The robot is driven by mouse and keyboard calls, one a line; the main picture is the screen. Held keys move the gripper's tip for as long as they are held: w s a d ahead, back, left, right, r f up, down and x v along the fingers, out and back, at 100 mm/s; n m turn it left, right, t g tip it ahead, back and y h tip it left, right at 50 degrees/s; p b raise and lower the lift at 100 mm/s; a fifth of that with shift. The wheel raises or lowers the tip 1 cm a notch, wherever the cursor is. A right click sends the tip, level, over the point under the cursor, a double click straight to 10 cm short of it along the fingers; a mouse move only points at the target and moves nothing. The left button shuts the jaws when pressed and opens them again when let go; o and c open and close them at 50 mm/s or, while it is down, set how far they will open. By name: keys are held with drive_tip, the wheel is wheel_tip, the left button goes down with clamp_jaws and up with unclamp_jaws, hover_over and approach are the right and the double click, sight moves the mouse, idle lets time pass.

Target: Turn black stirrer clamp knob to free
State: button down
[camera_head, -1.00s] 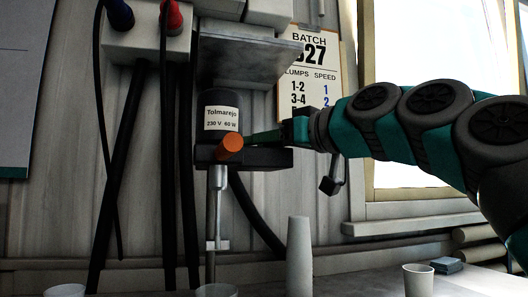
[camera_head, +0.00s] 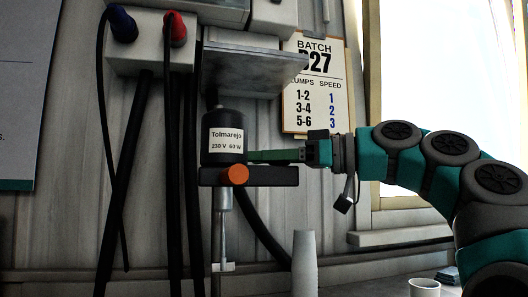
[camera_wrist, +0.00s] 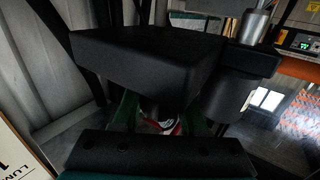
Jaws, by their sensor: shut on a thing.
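The stirrer is a black motor (camera_head: 224,152) with a "Tolmarejo 230 V 60 W" label. It stands upright on a black clamp bar (camera_head: 272,177) with an orange round knob (camera_head: 236,174) on its front. My gripper (camera_head: 262,156) reaches in from the right, just above the bar. In the wrist view the clamp bar (camera_wrist: 150,55) fills the upper middle and the motor (camera_wrist: 230,97) is on the right. My green fingers (camera_wrist: 160,115) close around the dark clamp knob (camera_wrist: 156,107) beside the bar. The knob is mostly hidden, and its angle cannot be told.
A grey metal plate (camera_head: 250,70) overhangs the motor. Black cables (camera_head: 133,150) hang at left from a white socket box (camera_head: 152,45). A batch card (camera_head: 315,85) hangs behind my gripper. A white cone (camera_head: 304,262) and a cup (camera_head: 424,287) stand below.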

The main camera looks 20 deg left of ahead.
idle(0.4)
drive_tip(key=shift+c, duration=2.2)
unclamp_jaws()
drive_tip(key=d, duration=0.7)
drive_tip(key=shift+d, duration=0.35)
